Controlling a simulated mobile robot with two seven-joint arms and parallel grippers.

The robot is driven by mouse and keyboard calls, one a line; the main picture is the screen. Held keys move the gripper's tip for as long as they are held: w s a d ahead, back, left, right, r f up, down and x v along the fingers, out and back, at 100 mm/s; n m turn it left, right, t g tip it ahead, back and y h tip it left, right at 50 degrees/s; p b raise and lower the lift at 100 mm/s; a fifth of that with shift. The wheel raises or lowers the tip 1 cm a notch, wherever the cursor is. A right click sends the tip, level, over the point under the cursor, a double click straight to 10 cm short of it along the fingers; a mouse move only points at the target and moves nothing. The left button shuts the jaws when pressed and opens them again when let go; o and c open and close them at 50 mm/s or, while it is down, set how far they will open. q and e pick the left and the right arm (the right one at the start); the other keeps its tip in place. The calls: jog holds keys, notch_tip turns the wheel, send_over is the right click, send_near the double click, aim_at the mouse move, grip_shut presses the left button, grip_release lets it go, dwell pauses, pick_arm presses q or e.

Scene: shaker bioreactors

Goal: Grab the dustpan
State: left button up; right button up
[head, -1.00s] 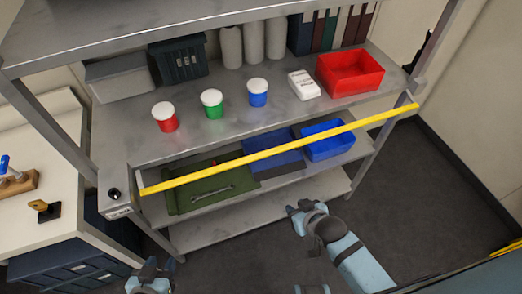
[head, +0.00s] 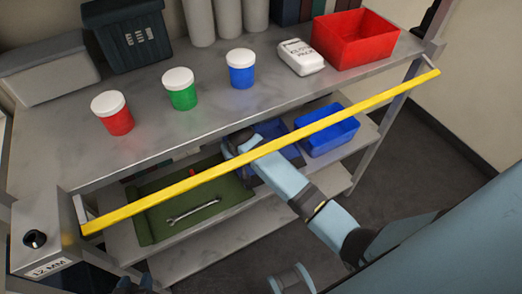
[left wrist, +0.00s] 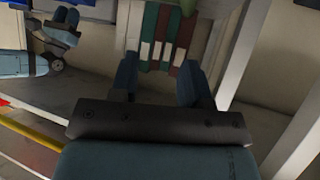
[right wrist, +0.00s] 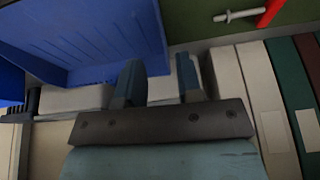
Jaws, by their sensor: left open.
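A flat blue ribbed piece, which looks like the dustpan (head: 290,153), lies on the middle shelf between the green tray (head: 146,228) and the blue bin (head: 328,130). My right arm partly covers it; its ribbed face shows large in the right wrist view (right wrist: 90,42). My right gripper (head: 238,142) reaches past the yellow bar to the dustpan's left side. Its fingers (right wrist: 161,78) are apart, with nothing clearly between them. My left gripper (head: 133,286) is at the bottom edge of the head view, in front of the shelves. Its fingers (left wrist: 156,80) are open and empty.
A yellow bar (head: 160,204) crosses the shelf front. A wrench (head: 194,211) lies in the green tray. Red, green and blue lidded jars, a white pack (head: 300,57) and a red bin (head: 355,38) stand on the shelf above. Binders (left wrist: 165,38) show in the left wrist view.

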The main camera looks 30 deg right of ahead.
jog(key=b+x, duration=0.2)
jog(key=x, duration=0.5)
jog(key=shift+w+a, duration=0.15)
jog(key=shift+w, duration=0.1)
grip_shut()
